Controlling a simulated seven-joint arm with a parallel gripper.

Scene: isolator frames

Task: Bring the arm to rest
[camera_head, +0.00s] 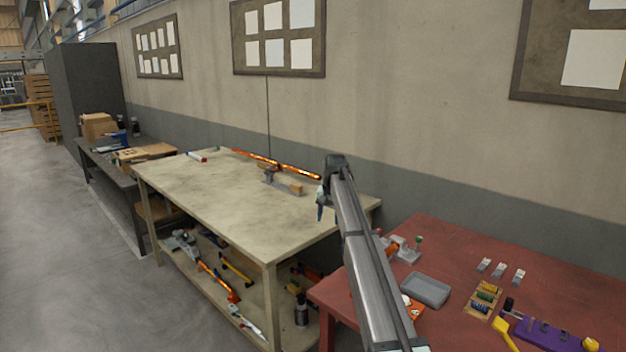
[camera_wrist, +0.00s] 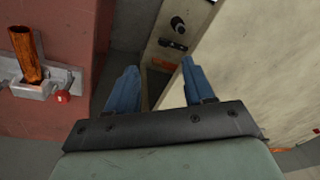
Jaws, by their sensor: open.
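My arm reaches out from the lower middle of the head view over the left end of the red table (camera_head: 450,243). My gripper (camera_head: 320,206) is at its far end, near the right end of the beige workbench (camera_head: 205,190). In the wrist view, my gripper (camera_wrist: 158,70) has two blue fingers spread apart with nothing between them. The fingers point down over the gap between the red table (camera_wrist: 75,20) and the beige workbench (camera_wrist: 245,65). The fingers are mostly hidden in the head view.
A grey tray (camera_head: 427,290) and a purple holder (camera_head: 548,336) are there too. A wooden-handled tool (camera_head: 285,184) lies on the workbench; its lower shelf holds several tools. Much of its top is clear.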

